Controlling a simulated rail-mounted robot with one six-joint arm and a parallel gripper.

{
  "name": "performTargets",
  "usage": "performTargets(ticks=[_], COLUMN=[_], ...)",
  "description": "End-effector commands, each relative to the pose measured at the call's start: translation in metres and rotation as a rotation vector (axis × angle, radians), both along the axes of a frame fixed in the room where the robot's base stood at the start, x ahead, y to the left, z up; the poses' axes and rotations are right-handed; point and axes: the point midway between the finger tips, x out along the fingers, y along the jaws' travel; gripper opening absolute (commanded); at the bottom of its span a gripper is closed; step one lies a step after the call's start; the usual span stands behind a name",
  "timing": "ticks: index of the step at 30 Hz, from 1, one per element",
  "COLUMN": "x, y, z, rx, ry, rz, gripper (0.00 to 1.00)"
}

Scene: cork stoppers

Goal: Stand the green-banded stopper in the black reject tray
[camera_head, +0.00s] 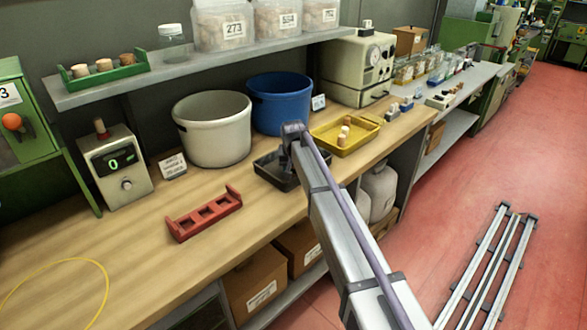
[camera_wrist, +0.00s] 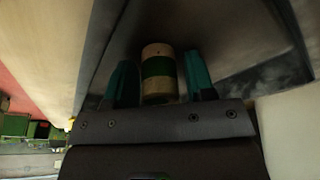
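The green-banded stopper (camera_wrist: 158,67) is pale cork with a dark green band around its middle. In the wrist view it stands between the two teal fingers of my gripper (camera_wrist: 159,60). The fingers are apart, with gaps visible on both sides of the stopper, so my gripper looks open around it. The dark wall of the black reject tray (camera_wrist: 97,45) shows beside them in the wrist view. In the head view the black tray (camera_head: 273,179) sits on the bench, partly covered by my arm. My gripper and the stopper are hidden behind the arm there.
A red rack (camera_head: 204,215) with empty sockets lies left of the black tray. A yellow tray (camera_head: 352,146) holding several stoppers is to the right. A white bucket (camera_head: 214,130) and a blue bucket (camera_head: 280,103) stand behind. The bench front left is mostly clear.

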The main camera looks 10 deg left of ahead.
Motion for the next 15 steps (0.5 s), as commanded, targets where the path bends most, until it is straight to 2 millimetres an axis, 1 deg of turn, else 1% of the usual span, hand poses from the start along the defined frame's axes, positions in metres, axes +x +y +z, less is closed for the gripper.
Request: performTargets(ticks=[1,2,10,13,15], x=[0.0,0.0,0.0,-0.002,-0.005], y=[0.0,0.0,0.0,0.0,-0.001], z=[0.0,0.0,0.003,0.014,0.028], rx=[0.0,0.0,0.0,0.0,0.0], ry=[0.0,0.0,0.0,0.0,0.0], rz=[0.0,0.0,0.0,0.0,0.0], gripper=[0.54,0.57,0.57,0.57,0.57])
